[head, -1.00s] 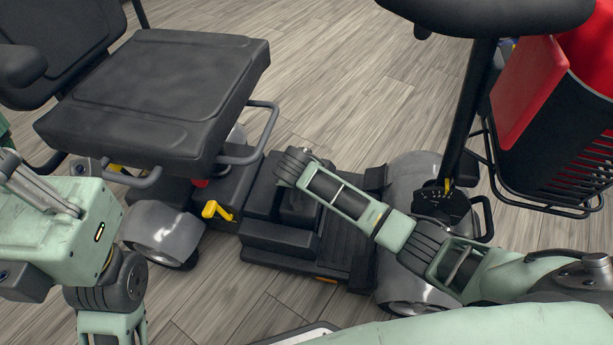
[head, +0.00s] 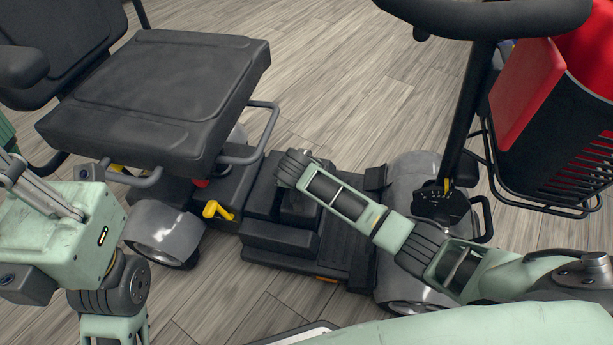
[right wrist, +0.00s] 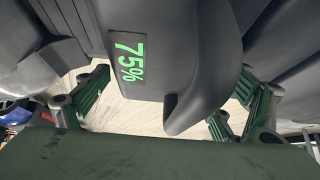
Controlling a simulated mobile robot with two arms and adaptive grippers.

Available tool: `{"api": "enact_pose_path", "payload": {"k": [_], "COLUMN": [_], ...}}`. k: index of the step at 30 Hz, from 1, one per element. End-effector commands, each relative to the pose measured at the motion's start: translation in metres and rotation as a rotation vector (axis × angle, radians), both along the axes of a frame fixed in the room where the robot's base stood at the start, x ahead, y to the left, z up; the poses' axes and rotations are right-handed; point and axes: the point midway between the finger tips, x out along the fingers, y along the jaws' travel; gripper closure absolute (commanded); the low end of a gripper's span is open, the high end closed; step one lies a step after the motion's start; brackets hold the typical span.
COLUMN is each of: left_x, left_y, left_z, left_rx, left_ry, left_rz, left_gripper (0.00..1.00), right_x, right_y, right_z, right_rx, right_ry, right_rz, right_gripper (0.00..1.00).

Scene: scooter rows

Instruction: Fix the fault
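A mobility scooter with a black seat (head: 160,90) stands in front of me in the head view. A yellow lever (head: 217,210) sticks out low on its side, by the rear wheel. A dark grey battery-like block (right wrist: 180,60) with a green "75%" display fills the top middle of the right wrist view. My right gripper (right wrist: 168,100) is open, its green fingers on either side of the block, with a gap visible at the left finger. In the head view my right forearm hides this gripper. My left gripper is at the left edge, its fingers not clearly shown.
The scooter's black tiller (head: 468,110) and front wheel (head: 412,180) stand at the right, with a black basket (head: 560,150) holding something red. A grey rear wheel (head: 163,233) is near my left arm. Wooden floor is clear behind the scooter.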

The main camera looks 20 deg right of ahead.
Motion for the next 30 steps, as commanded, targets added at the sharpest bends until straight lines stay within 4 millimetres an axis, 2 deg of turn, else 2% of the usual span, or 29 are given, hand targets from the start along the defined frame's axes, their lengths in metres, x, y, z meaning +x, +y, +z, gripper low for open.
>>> {"api": "enact_pose_path", "payload": {"k": [3, 11, 12, 17, 23, 30], "left_x": [0.0, 0.0, 0.0, 0.0, 0.0, 0.0], "left_y": [0.0, 0.0, 0.0, 0.0, 0.0, 0.0], "left_z": [0.0, 0.0, -0.001, 0.0, 0.0, 0.0], "left_rx": [0.0, 0.001, 0.002, 0.003, 0.002, 0.002], "left_ry": [0.001, 0.001, -0.001, -0.004, -0.003, -0.003], "left_rz": [0.0, 0.0, 0.0, 0.001, 0.0, 0.0], "left_gripper": [1.0, 1.0, 1.0, 1.0, 1.0, 1.0], "right_x": [0.0, 0.0, -0.003, -0.005, -0.017, -0.039], "right_y": [0.0, 0.0, -0.001, 0.002, 0.009, 0.024], "right_z": [0.0, 0.0, -0.005, 0.002, 0.027, 0.069], "right_rx": [0.0, 0.001, 0.0, 0.001, 0.003, 0.004], "right_ry": [0.001, 0.001, 0.011, 0.006, 0.001, -0.001], "right_rz": [0.0, -0.001, -0.002, 0.0, 0.0, 0.001], "right_gripper": [0.0, 0.0, 0.0, 0.0, 0.0, 0.0]}}
